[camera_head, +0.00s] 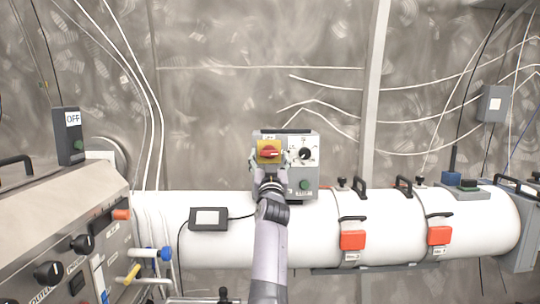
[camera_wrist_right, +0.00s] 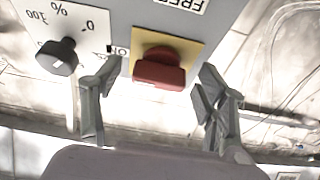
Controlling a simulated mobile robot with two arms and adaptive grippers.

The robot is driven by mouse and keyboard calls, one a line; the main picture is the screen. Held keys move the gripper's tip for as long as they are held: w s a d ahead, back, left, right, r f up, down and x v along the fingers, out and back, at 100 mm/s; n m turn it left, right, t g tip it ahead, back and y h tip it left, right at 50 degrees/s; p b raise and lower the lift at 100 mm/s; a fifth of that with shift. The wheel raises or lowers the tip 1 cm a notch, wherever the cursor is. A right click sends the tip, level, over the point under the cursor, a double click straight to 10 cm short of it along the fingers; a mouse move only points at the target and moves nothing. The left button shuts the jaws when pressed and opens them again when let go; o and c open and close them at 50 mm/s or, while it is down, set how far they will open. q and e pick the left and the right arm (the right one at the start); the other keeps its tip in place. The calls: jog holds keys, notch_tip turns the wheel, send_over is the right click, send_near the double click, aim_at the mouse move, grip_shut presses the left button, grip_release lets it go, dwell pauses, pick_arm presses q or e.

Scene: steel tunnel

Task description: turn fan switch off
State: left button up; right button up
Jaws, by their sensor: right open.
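The fan switch is a red rotary knob (camera_head: 268,151) on a yellow plate, on the front of a grey control box (camera_head: 305,172). In the right wrist view the red knob (camera_wrist_right: 158,69) shows upside down with its bar roughly level, and an ON label is beside the plate. My right gripper (camera_head: 269,172) is just in front of and below the knob in the head view. In the wrist view its open fingers (camera_wrist_right: 160,82) stand on either side of the knob, with gaps visible. Whether they touch it cannot be told. My left gripper is not in view.
A black dial (camera_wrist_right: 57,56) with a percent scale sits beside the switch. A green button (camera_head: 305,185) is lower on the box. The box stands on a white horizontal tube (camera_head: 390,225) with orange-red latches. A steel console (camera_head: 60,230) fills the left side.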

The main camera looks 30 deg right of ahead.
jog(key=shift+w+r, duration=0.2)
jog(key=shift+w, duration=0.05)
jog(key=shift+s+r, duration=0.15)
jog(key=shift+s, duration=0.05)
jog(key=shift+c, duration=0.2)
jog(key=shift+w, duration=0.1)
jog(key=c, duration=1.1)
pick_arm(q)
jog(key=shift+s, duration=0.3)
